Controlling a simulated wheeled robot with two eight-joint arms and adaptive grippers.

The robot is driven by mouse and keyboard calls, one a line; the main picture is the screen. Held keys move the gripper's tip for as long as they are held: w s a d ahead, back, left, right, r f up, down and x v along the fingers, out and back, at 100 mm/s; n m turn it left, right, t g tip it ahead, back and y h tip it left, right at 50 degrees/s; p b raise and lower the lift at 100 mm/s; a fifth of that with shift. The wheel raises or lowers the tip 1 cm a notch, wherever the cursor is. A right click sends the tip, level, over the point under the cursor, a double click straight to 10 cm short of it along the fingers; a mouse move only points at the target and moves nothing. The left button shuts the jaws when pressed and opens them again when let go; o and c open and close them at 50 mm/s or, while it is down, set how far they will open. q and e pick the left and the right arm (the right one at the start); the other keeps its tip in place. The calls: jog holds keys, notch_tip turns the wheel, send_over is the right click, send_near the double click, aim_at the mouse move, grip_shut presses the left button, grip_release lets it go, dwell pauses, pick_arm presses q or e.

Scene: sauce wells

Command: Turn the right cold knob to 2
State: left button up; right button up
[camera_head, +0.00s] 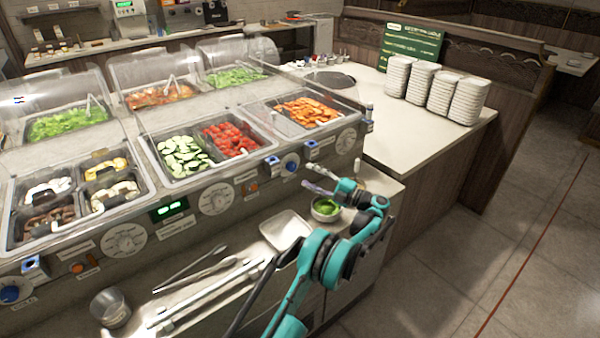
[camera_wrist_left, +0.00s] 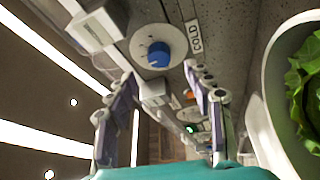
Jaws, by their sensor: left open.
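The right cold knob (camera_head: 289,163) is a blue knob on a pale round dial on the front panel of the food counter. In the left wrist view the blue knob (camera_wrist_left: 159,55) faces me, with a "COLD" label (camera_wrist_left: 195,37) beside its dial. The dial's marks and the knob's setting are too small to read. My left gripper (camera_head: 312,177) is open and empty, in front of the panel, a little right of and below the knob. In the left wrist view its two fingers (camera_wrist_left: 160,76) stand apart, with the knob seen beyond the gap between them. My right gripper does not show.
A bowl of greens (camera_head: 326,209) stands close under my left gripper; its white rim fills the right of the wrist view. A white tray (camera_head: 286,230) and tongs (camera_head: 205,271) lie on the ledge. Another blue knob (camera_head: 10,293) is far left. Stacked plates (camera_head: 440,90) stand behind.

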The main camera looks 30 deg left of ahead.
pick_arm(q)
jog(key=d, duration=0.5)
jog(key=shift+d+f, duration=0.35)
